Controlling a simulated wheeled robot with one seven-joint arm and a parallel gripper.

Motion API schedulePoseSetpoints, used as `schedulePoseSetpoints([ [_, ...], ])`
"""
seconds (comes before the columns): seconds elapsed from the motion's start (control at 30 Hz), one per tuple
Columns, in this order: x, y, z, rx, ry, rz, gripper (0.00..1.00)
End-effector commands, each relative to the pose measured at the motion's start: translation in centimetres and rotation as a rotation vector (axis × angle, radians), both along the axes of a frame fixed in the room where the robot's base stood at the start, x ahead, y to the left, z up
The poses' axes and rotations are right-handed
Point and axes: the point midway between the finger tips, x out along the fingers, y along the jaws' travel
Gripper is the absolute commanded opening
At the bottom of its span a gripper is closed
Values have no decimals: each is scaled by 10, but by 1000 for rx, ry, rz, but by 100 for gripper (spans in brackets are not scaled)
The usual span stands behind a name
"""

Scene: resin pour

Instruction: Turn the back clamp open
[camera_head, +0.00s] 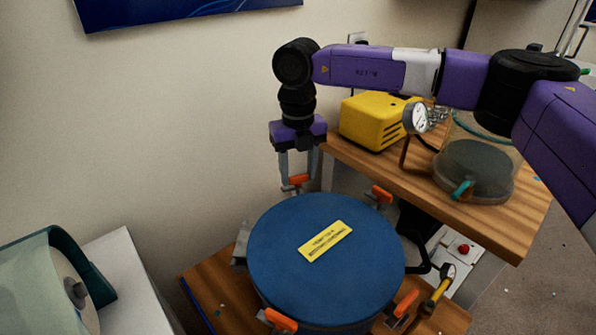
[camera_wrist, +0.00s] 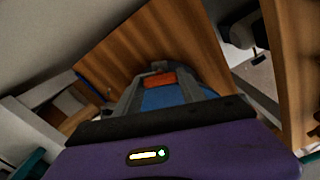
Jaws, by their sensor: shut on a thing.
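A round blue lid (camera_head: 290,255) with a yellow label (camera_head: 325,241) covers the vessel in the head view. The back clamp shows as an orange handle (camera_head: 298,180) at the lid's back edge. My gripper (camera_head: 299,178) points down there, shut on that handle. In the wrist view the orange handle (camera_wrist: 159,80) lies between the tips of my fingers, with part of the blue lid (camera_wrist: 170,99) in front of it. The clamp's metal parts are mostly hidden. Other orange clamp handles show at the right (camera_head: 382,194), front right (camera_head: 405,303) and front (camera_head: 280,320).
A wooden bench (camera_head: 478,213) at the right holds a yellow machine (camera_head: 375,122), a pressure gauge (camera_head: 416,118) and a clear-walled pot (camera_head: 475,170). A wooden surface (camera_head: 203,277) lies under the vessel. A white cabinet (camera_head: 128,280) stands at the left. The wall is close behind my gripper.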

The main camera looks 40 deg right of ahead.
Motion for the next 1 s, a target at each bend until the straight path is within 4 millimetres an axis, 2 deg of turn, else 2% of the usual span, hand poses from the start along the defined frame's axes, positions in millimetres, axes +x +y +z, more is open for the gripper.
schedulePoseSetpoints([
  [0.67, 0, 0, 1, 0, -1, -64, 7],
  [0.7, 0, 0, 1, 0, -1, -64, 51],
  [0.8, 0, 0, 1, 0, -1, -64, 69],
  [1.0, 0, 0, 0, 0, 0, -62, 69],
])
